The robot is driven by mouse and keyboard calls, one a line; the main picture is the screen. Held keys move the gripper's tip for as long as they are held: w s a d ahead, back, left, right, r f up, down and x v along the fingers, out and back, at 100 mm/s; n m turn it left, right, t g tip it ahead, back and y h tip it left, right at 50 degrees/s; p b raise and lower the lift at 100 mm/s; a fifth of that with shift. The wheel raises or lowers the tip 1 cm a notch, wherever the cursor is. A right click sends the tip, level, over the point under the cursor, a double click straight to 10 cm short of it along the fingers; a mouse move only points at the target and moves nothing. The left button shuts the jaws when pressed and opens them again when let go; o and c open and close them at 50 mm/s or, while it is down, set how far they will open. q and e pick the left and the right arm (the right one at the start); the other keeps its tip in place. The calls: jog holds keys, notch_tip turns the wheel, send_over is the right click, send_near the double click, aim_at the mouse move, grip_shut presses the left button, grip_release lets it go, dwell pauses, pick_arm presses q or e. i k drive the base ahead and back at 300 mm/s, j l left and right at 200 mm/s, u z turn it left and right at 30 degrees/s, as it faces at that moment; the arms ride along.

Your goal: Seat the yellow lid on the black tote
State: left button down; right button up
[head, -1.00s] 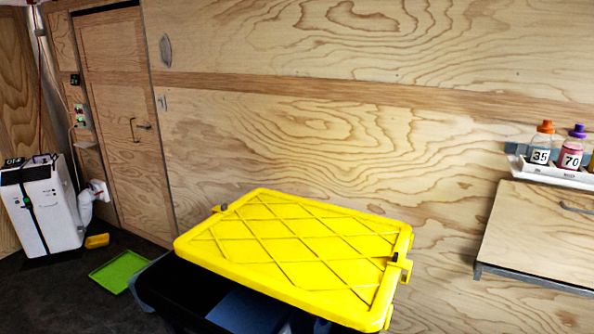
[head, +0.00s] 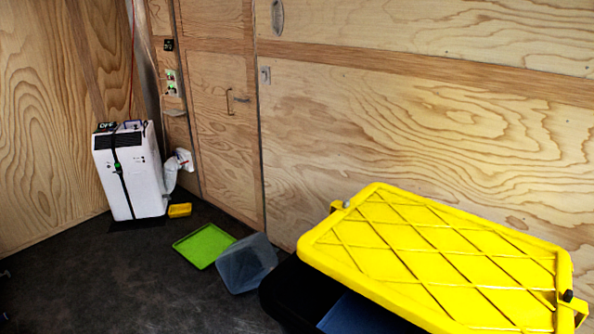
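The yellow lid (head: 430,258) has a raised diamond pattern and lies over the black tote (head: 288,290) at the lower right of the head view. It is shifted to the right, so the tote's left part shows open. Something blue (head: 365,316) shows inside the tote, below the lid's near edge. The lid's near right corner runs to the frame's edge. Small dark parts show at the lid's right end and far left corner; I cannot tell whether they belong to a gripper. Neither of my grippers is clearly visible.
A translucent blue-grey bin (head: 246,264) stands on the floor just left of the tote. A green tray (head: 204,246) and a small yellow tray (head: 180,210) lie farther left. A white portable unit (head: 130,172) stands by the back-left corner.

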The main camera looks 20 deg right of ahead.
aim_at(442, 269)
jog(key=i+j+u, duration=0.3)
jog(key=i+u, duration=0.15)
jog(key=i+j+u, duration=0.15)
jog(key=i+u, duration=0.3)
jog(key=i+z, duration=0.25)
jog(key=i, duration=0.15)
jog(key=i+j+z, duration=0.1)
jog(key=i+z, duration=0.4)
jog(key=z, duration=0.25)
jog(key=i+j+z, duration=0.15)
jog(key=z, duration=0.35)
jog(key=i+j+z, duration=0.25)
jog(key=z, duration=0.25)
jog(key=i+j+z, duration=0.1)
jog(key=z, duration=0.3)
jog(key=i+j+z, duration=0.15)
jog(key=z, duration=0.2)
jog(key=i+j+z, duration=0.2)
jog(key=z, duration=0.2)
jog(key=j+z, duration=0.2)
jog(key=z, duration=0.2)
jog(key=i+j+z, duration=0.15)
jog(key=j+z, duration=0.2)
jog(key=i+j+z, duration=0.1)
jog(key=j+z, duration=0.55)
jog(key=j, duration=0.2)
